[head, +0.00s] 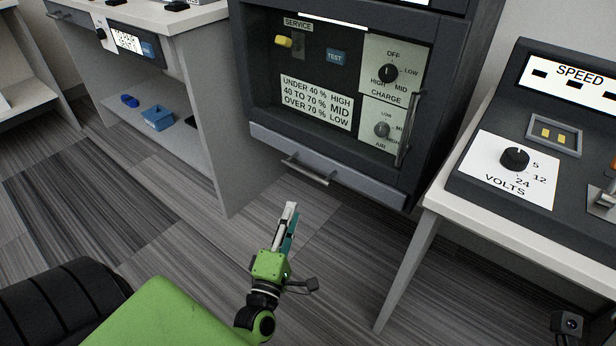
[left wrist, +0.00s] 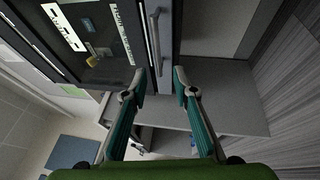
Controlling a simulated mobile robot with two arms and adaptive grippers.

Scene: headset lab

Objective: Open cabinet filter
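The dark cabinet (head: 238,75) stands at the top centre of the head view, with a glazed front. Below the glass is a grey drawer-like panel (head: 345,174) with a horizontal bar handle (head: 308,171); it looks closed. I cannot tell whether this panel holds the filter, as no filter shows. A second, upright handle (head: 409,130) is on the glass front's right side. My left gripper (head: 291,207) is below and in front of the panel, apart from its handle. In the left wrist view the left gripper (left wrist: 159,72) is open and empty, and the bar handle (left wrist: 153,42) shows just beyond the fingertips.
A white-topped table with a SPEED and VOLTS console (head: 515,158) stands close on the right. The striped floor before the cabinet is clear around my left arm.

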